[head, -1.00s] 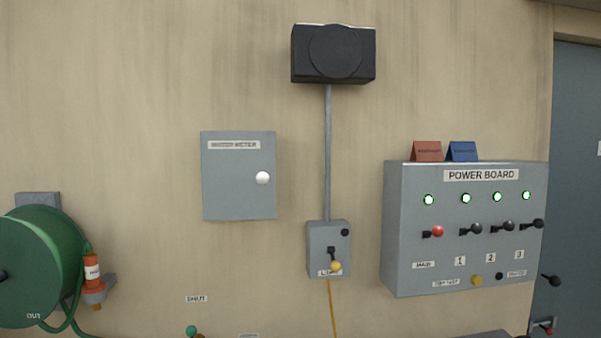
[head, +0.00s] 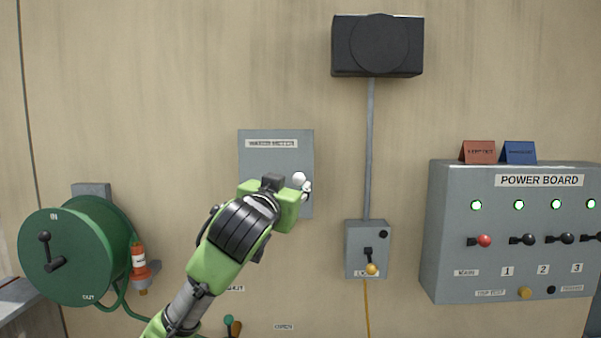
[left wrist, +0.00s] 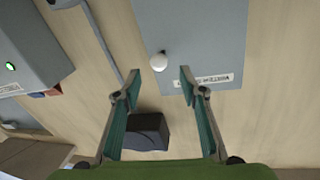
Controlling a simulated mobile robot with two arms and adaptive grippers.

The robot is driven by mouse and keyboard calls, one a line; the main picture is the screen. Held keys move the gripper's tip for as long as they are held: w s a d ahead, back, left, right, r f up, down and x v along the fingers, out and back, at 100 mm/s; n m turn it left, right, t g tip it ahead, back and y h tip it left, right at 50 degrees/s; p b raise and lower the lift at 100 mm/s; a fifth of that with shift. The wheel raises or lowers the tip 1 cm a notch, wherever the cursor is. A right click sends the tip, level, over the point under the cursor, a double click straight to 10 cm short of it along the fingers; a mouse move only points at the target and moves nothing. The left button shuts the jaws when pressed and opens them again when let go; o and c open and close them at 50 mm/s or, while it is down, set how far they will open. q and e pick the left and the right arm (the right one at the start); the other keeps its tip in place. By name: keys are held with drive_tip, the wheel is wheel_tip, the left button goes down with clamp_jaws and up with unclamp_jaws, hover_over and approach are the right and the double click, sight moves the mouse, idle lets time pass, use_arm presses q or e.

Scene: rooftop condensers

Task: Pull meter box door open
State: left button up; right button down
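The grey meter box (head: 250,165) is on the wall with its door shut, a label across its top and a round white knob (head: 299,178) near its right edge. My left gripper (head: 304,187) is in front of the box and hides its lower part. In the left wrist view my left gripper (left wrist: 159,74) is open and empty. That view shows the white knob (left wrist: 158,61) in line with the gap between the fingertips, and the door (left wrist: 200,35) behind it. I cannot tell whether the fingertips reach around the knob. My right gripper is not in view.
A small grey switch box (head: 355,262) with a yellow-tipped lever is right of the meter box. The power board (head: 450,220) is further right. A black box (head: 345,45) is above, and a green hose reel (head: 80,265) is at the left.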

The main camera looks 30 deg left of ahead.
sight(297, 180)
use_arm(q)
drive_tip(key=p+x, duration=0.2)
drive_tip(key=x, duration=0.4)
drive_tip(key=shift+w+r+p, duration=0.1)
drive_tip(key=shift+w+p, duration=0.2)
drive_tip(key=shift+p, duration=0.05)
drive_tip(key=shift+w+a, duration=0.2)
drive_tip(key=shift+w, duration=0.5)
drive_tip(key=shift+s, duration=0.1)
clamp_jaws()
